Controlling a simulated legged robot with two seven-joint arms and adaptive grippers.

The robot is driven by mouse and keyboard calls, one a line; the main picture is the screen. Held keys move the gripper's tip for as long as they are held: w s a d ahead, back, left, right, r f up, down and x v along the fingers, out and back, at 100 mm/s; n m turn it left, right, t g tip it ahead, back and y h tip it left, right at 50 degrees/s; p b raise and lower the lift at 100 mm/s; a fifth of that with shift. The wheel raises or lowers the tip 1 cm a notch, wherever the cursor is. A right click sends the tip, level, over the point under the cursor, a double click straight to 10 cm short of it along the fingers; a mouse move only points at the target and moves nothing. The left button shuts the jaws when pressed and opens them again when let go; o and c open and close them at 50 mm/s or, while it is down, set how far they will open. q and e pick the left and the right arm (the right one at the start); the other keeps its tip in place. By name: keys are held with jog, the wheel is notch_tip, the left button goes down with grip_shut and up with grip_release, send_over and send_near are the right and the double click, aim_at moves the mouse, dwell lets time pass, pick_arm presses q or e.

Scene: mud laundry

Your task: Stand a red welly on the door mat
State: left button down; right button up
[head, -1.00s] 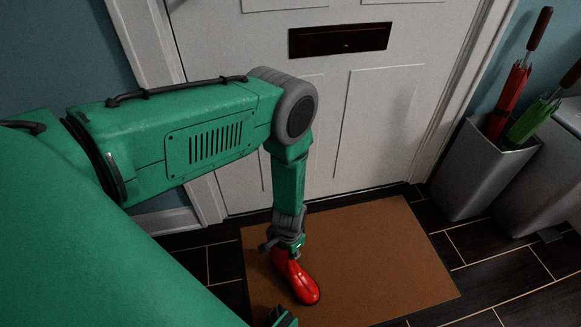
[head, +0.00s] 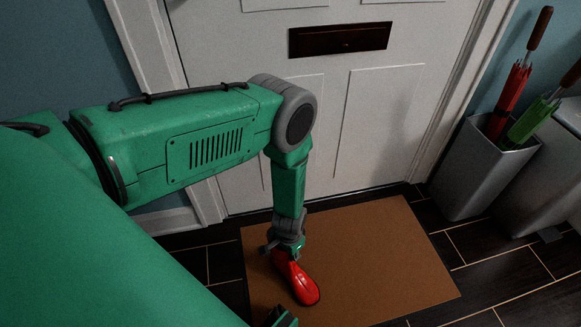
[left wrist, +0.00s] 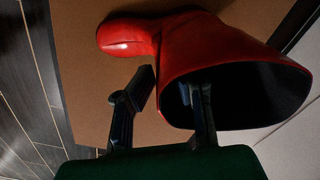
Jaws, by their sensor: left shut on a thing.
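A red welly (head: 297,279) is on the left part of the brown door mat (head: 385,255), its toe toward the front. My left gripper (head: 287,245) comes down on it from above and is shut on the wall of its shaft. In the left wrist view the welly (left wrist: 195,50) shows its dark open top, with one finger inside the opening and one outside; my left gripper (left wrist: 172,100) pinches the wall between them. The welly looks upright, its sole at or very near the mat; exact contact is hidden.
A white door (head: 375,120) with a dark letter slot stands behind the mat. At the right, a grey bin (head: 475,175) holds a red umbrella (head: 510,95) and a green umbrella (head: 530,120). The right part of the mat is bare.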

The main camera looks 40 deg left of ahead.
pick_arm(q)
jog(key=c, duration=1)
grip_release()
jog(key=shift+r, duration=0.2)
jog(key=shift+r+p, duration=3.2)
jog(key=shift+r, duration=0.65)
notch_tip(320, 180, up, 8)
jog(key=p, duration=0.6)
